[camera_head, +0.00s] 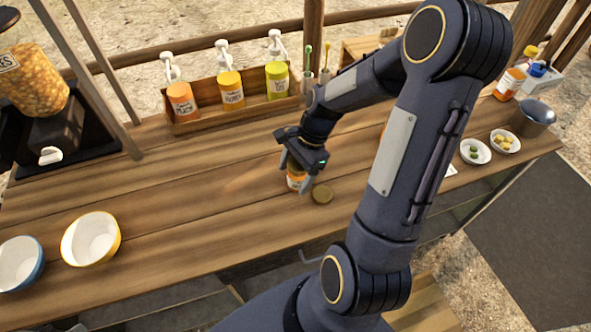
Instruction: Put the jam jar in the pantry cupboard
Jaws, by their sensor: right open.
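A small orange jar (296,182), seemingly the jam jar, stands on the wooden counter near its middle. My right gripper (300,176) reaches down over it, with its open fingers on either side of the jar. The gripper hides the jar's top, and I cannot tell whether the fingers touch it. A flat round brownish lid or disc (322,194) lies on the counter just right of the jar. Below the counter's front edge, a handle (309,256) and dark fronts partly show; I cannot tell whether this is the pantry cupboard. My left gripper is not in view.
A wooden rack (205,123) with three pump bottles stands behind. Two bowls (91,239) (20,263) sit at the front left, near a cereal dispenser (35,80). Small dishes (475,151) and a metal pot (533,118) stand right. My right arm hides much of the counter's right half.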

